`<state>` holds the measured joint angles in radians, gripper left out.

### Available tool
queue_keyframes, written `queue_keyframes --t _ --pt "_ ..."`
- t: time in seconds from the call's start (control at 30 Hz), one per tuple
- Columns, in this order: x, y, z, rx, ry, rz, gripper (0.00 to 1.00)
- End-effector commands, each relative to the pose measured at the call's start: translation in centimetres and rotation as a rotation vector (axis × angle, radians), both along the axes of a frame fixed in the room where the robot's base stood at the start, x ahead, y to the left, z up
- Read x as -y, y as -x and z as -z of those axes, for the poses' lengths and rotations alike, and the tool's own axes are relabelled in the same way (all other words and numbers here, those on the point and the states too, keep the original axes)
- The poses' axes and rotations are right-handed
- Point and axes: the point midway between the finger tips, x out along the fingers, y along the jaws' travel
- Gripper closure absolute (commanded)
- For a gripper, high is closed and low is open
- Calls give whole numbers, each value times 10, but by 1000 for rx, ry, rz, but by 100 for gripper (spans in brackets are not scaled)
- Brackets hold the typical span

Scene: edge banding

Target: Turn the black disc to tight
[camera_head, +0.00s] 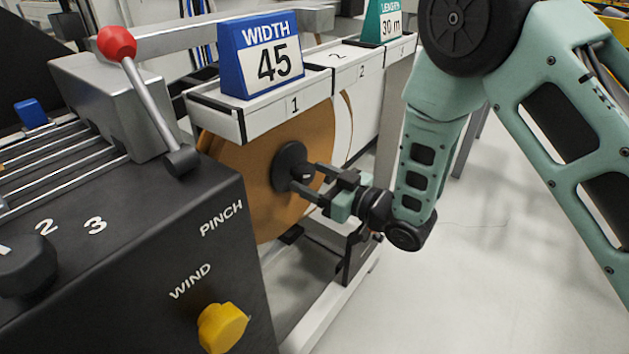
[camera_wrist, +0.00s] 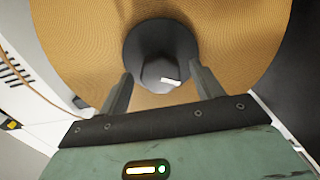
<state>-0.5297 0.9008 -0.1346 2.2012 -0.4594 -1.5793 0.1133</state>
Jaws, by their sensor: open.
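The black disc (camera_head: 289,166) sits at the centre of a large tan roll (camera_head: 249,201) below the slot marked 1. In the wrist view the disc (camera_wrist: 137,47) shows a raised grip bar (camera_wrist: 158,72) with a white mark at its near right end. My gripper (camera_head: 309,180) is in front of the disc, its fingers pointing at the hub. In the wrist view my gripper (camera_wrist: 160,85) is open, one finger at each side of the bar's near end. I cannot tell whether either finger touches it.
A blue WIDTH 45 sign (camera_head: 262,55) stands on the white shelf (camera_head: 287,110) above the roll. A black console (camera_head: 135,245) with a red-knobbed lever (camera_head: 117,43) and a yellow WIND knob (camera_head: 222,328) stands at the left. The floor (camera_head: 480,270) at the right is clear.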

Motion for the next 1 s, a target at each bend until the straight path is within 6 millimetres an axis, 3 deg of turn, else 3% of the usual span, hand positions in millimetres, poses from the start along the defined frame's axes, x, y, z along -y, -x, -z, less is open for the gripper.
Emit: queue_keyframes --t 0.27,0.43,0.47,1.0 --pt "-1 -1 0 -1 1 0 34" --pt "-1 -1 0 -1 1 0 76" --pt "-1 -1 0 -1 1 0 79" --pt "0 -1 -1 -115 -86 2 78"
